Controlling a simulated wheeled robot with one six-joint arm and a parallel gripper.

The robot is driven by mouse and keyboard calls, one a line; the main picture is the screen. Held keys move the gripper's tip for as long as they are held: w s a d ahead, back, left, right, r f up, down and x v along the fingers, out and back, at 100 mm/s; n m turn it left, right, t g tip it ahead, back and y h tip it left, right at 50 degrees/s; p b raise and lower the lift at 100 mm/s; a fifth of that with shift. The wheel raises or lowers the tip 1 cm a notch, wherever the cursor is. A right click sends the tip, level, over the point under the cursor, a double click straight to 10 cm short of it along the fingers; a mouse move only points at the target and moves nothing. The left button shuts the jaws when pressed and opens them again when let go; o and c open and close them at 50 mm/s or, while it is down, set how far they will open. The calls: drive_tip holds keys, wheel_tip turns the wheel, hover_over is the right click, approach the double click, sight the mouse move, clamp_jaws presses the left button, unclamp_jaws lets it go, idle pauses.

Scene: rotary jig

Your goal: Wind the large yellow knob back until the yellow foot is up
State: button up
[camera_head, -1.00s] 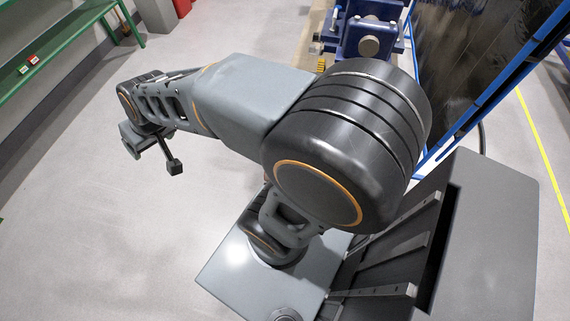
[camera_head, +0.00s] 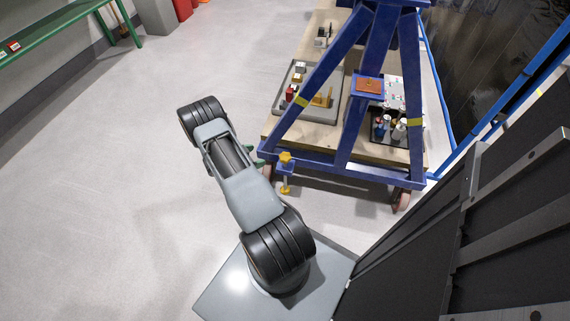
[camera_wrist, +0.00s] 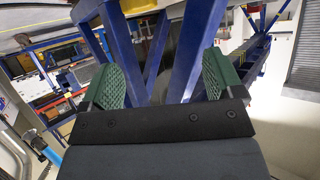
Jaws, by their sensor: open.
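The large yellow knob (camera_head: 286,157) sits on top of a small screw jack at the near left corner of the blue stand. The yellow foot (camera_head: 285,190) is directly below it, low by the floor; whether it touches the floor I cannot tell. My gripper (camera_head: 260,162) is just left of the knob, mostly hidden behind my arm, with a bit of green finger showing. In the wrist view my gripper (camera_wrist: 160,82) is open, its two green ribbed pads wide apart with nothing held between them.
The blue stand (camera_head: 340,168) has slanted legs and a caster (camera_head: 400,201) at its near right. Behind its bars, a wooden deck (camera_head: 290,133) carries a grey tray (camera_head: 318,112) with small parts. A blue-framed dark screen stands at right. The floor at left is clear.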

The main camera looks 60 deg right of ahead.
sight(285, 157)
drive_tip(key=shift+m+g, duration=0.3)
drive_tip(key=shift+g, duration=0.4)
drive_tip(key=b+x, duration=0.1)
drive_tip(key=x, duration=0.3)
drive_tip(key=s+a+f+b+x, duration=0.1)
drive_tip(key=x, duration=0.4)
drive_tip(key=b+x, duration=0.2)
drive_tip(key=x, duration=0.2)
drive_tip(key=shift+s+f, duration=0.35)
drive_tip(key=shift+s, duration=0.05)
drive_tip(key=shift+x, duration=0.9)
drive_tip(key=shift+a, duration=0.1)
drive_tip(key=c, duration=0.9)
